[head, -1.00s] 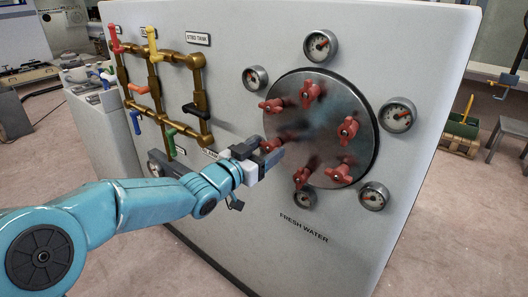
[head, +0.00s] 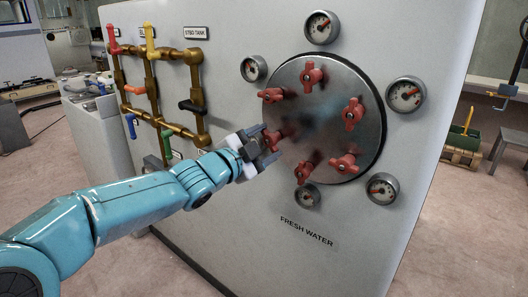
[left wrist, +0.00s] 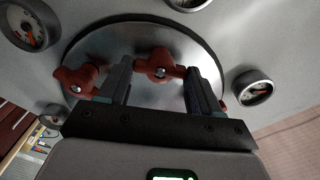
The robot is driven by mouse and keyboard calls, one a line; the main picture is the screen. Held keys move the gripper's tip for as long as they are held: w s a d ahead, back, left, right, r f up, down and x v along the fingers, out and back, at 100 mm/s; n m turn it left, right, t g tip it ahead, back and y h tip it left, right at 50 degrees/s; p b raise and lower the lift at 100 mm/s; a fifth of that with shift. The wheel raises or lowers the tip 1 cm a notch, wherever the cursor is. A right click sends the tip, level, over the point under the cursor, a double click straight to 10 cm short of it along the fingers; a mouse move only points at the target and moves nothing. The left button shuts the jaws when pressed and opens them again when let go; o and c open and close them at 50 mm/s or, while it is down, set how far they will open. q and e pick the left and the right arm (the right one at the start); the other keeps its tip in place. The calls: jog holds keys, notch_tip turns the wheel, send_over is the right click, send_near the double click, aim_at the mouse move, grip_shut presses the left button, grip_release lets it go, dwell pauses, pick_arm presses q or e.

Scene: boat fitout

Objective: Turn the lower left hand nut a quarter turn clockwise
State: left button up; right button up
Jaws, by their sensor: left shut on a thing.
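The round metal hatch cover (head: 326,120) carries several red winged nuts near its rim. The lower left hand nut (head: 275,137) is at the cover's left edge, partly hidden by my left gripper (head: 266,144). In the left wrist view, my left gripper (left wrist: 160,85) has a finger on each side of the nut (left wrist: 158,64) and is shut on it. A neighbouring red nut (left wrist: 77,80) shows to the left there, outside the fingers. My right gripper is not in view.
Gauges ring the cover, one at the upper left (head: 253,68) and one at the bottom (head: 307,195). Brass pipes (head: 155,95) with coloured handles are on the panel to the left. The panel below the "FRESH WATER" label (head: 307,231) is clear.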

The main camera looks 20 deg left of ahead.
pick_arm(q)
jog(key=m+b, duration=0.1)
jog(key=m, duration=0.2)
jog(key=shift+f+b, duration=0.2)
jog(key=shift+b, duration=0.15)
jog(key=shift+m+b, duration=0.5)
jog(key=shift+m, duration=1)
jog(key=shift+m, duration=0.3)
jog(key=o, duration=1.1)
jog(key=shift+c, duration=0.2)
jog(key=p+v, duration=0.1)
jog(key=v, duration=1.5)
jog(key=shift+s+p, duration=0.2)
jog(key=shift+p, duration=0.15)
jog(key=shift+r, duration=0.1)
